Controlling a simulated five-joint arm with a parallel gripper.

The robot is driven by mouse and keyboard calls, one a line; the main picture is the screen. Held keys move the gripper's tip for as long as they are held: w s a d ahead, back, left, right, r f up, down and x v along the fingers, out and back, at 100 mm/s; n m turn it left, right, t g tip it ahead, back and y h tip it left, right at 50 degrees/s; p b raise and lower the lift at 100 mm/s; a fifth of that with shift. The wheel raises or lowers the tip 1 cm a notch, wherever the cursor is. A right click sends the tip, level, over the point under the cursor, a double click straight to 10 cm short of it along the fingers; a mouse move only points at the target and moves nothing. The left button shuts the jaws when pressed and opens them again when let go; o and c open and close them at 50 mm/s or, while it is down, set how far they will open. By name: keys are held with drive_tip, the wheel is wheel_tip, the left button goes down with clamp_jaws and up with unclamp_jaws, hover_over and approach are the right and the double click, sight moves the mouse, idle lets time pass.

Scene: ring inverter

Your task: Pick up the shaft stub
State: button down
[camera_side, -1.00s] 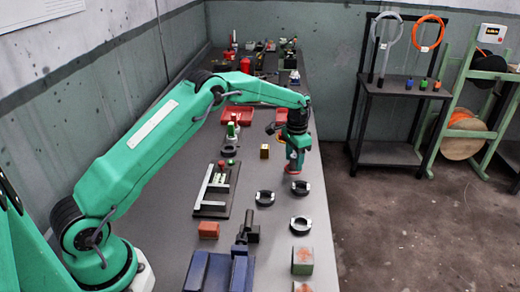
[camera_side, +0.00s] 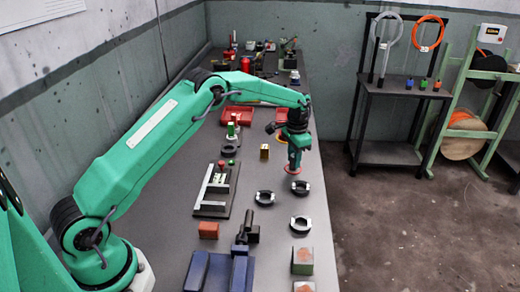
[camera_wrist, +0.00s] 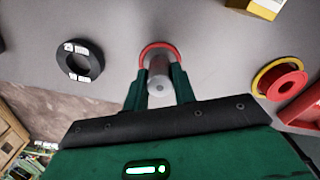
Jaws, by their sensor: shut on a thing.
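The shaft stub (camera_wrist: 159,76) is a grey metal cylinder with its round end facing the camera in the wrist view. It stands between the two fingers of my gripper (camera_wrist: 160,88), which are shut on it. A red ring (camera_wrist: 160,46) shows around or behind its far end; I cannot tell whether they touch. In the side view my gripper (camera_side: 294,163) points down over the table's right part, just above a red disc (camera_side: 293,171). The stub is hidden or too small to make out there.
Dark rings (camera_side: 265,197) lie in front of my gripper, and a gold block (camera_side: 264,151) stands left of it. A fixture on a black plate (camera_side: 217,190) and a blue vise (camera_side: 218,272) are nearer. The table's right edge is close.

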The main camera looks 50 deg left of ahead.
drive_tip(key=shift+r, duration=0.65)
drive_tip(key=r, duration=0.3)
drive_tip(key=shift+d, duration=0.2)
drive_tip(key=s+d+r, duration=0.5)
drive_tip(key=d+r, duration=0.1)
drive_tip(key=d, duration=0.4)
drive_tip(key=shift+r, duration=0.25)
drive_tip(key=shift+s, duration=0.15)
